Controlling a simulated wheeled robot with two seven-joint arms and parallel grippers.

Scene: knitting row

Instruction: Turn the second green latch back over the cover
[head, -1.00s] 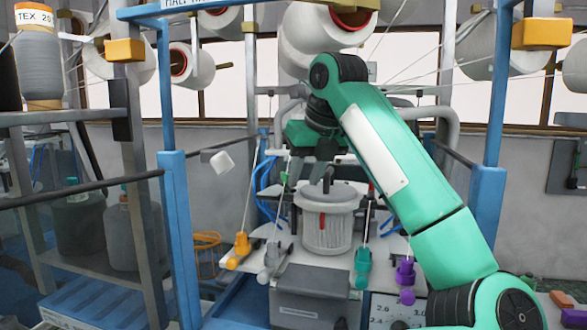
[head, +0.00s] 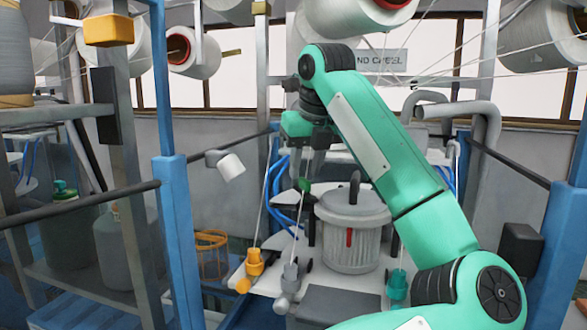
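The grey round cover (head: 340,207) with a dark upright handle sits on the pale ribbed drum (head: 345,245) in the middle of the head view. A small green latch (head: 304,185) shows at the cover's left rear edge. No other green latch can be made out. My green arm crosses the right side and hides part of the machine.
A red strip (head: 349,238) is on the drum's front. Yellow (head: 254,263), grey (head: 290,280) and teal (head: 397,286) fittings stand around it. Blue posts (head: 178,240) flank the machine. Thin rods and yarns rise near the gripper. A white cylinder (head: 230,167) hangs at left.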

